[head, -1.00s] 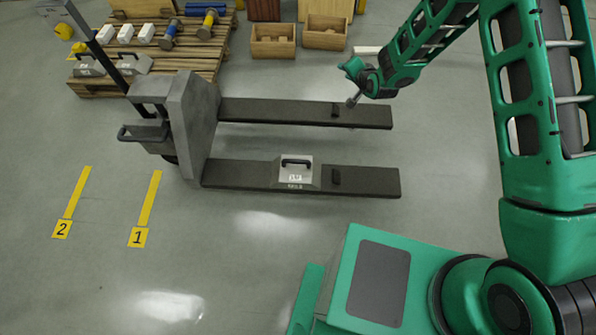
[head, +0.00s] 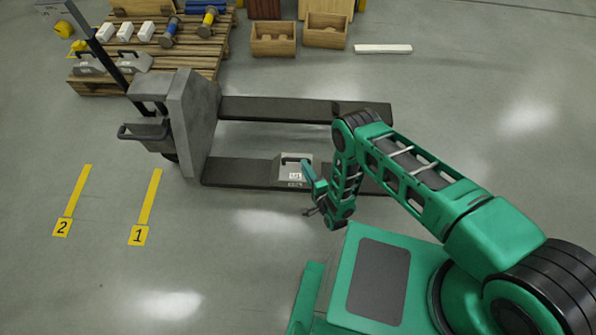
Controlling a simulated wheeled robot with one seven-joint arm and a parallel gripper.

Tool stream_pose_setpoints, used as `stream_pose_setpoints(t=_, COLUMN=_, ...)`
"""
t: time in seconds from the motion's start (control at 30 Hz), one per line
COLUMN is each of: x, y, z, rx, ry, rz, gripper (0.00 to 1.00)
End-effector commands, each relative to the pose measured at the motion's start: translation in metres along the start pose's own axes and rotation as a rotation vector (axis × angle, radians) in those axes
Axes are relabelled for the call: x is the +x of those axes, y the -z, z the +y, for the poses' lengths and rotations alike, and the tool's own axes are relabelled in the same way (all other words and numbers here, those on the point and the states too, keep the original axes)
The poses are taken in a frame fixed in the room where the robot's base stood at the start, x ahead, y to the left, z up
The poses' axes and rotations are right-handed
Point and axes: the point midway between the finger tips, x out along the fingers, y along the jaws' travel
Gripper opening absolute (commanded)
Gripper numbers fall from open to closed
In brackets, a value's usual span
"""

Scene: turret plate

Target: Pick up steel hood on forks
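The steel hood (head: 291,176) is a grey box with sloped sides, a dark handle on top and a white label. It sits on the near fork (head: 236,172) of the pallet jack (head: 189,112).
The far fork (head: 270,108) lies behind, partly hidden by my arm. A wooden pallet (head: 205,62) with several parts stands at the back left. Two wooden crates (head: 273,40) (head: 325,32) and a white bar (head: 383,49) are at the back. Floor to the left is clear, with yellow markings (head: 149,198).

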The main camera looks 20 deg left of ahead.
Motion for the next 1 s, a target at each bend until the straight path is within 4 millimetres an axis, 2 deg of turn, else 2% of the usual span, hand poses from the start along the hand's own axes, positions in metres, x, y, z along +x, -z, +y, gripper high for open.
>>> stream_pose_setpoints(t=0.03, x=-0.009, y=-0.003, z=0.01, rx=0.013, ry=0.007, rz=-0.003, gripper=0.26)
stream_pose_setpoints(t=0.1, x=-0.018, y=-0.006, z=0.018, rx=0.03, ry=0.019, rz=-0.006, gripper=0.26)
stream_pose_setpoints(t=0.23, x=-0.022, y=-0.008, z=0.025, rx=0.046, ry=0.031, rz=-0.007, gripper=0.26)
stream_pose_setpoints(t=0.5, x=0.015, y=-0.007, z=0.024, rx=0.047, ry=0.033, rz=-0.007, gripper=0.26)
stream_pose_setpoints(t=0.77, x=0.034, y=-0.007, z=0.023, rx=0.047, ry=0.032, rz=-0.007, gripper=0.26)
stream_pose_setpoints(t=1.0, x=0.066, y=-0.006, z=0.025, rx=0.048, ry=0.033, rz=-0.007, gripper=0.26)
